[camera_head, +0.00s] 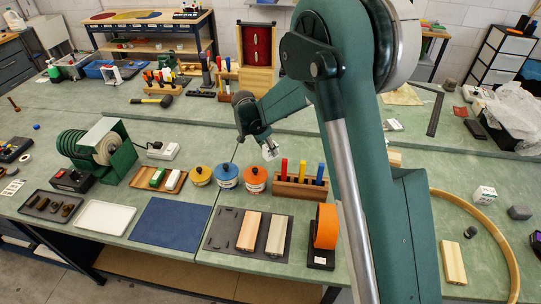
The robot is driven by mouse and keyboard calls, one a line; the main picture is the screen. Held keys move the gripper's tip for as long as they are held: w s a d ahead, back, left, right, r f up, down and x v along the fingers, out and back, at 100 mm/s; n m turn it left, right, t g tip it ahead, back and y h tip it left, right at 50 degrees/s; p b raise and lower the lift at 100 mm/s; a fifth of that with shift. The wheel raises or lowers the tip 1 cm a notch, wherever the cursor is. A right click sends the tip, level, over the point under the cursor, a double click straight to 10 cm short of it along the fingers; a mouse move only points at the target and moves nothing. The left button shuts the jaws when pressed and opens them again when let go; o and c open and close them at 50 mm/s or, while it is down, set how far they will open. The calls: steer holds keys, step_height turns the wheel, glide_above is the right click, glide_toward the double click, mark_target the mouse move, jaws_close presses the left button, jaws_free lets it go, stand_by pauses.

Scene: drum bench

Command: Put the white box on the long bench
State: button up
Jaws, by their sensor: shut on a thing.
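My gripper (267,148) hangs in the middle of the view, above the long green bench (300,136). It is shut on a small whitish thing (271,152), which looks like a white box. It is partly covered by the fingers and too small to make out well. It seems to be held above the bench, behind the orange and blue lidded tubs. Another white box (484,195), a cube with dark print, stands on the bench at the right, by the wooden hoop. My gripper is well apart from that one.
Blue (227,175) and orange (255,180) tubs and a wooden rack (300,188) with coloured cylinders stand below my gripper. A dark tray (216,239) with wooden blocks lies at the front. An orange wheel (326,227) is beside it. Bare bench shows left of my gripper.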

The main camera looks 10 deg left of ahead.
mark_target(271, 155)
steer(key=shift+f, duration=1.85)
steer(key=shift+f+b, duration=0.15)
steer(key=shift+b, duration=0.15)
steer(key=o, duration=0.9)
steer(key=p+v, duration=0.1)
steer(key=v, duration=1.1)
steer(key=shift+r, duration=0.2)
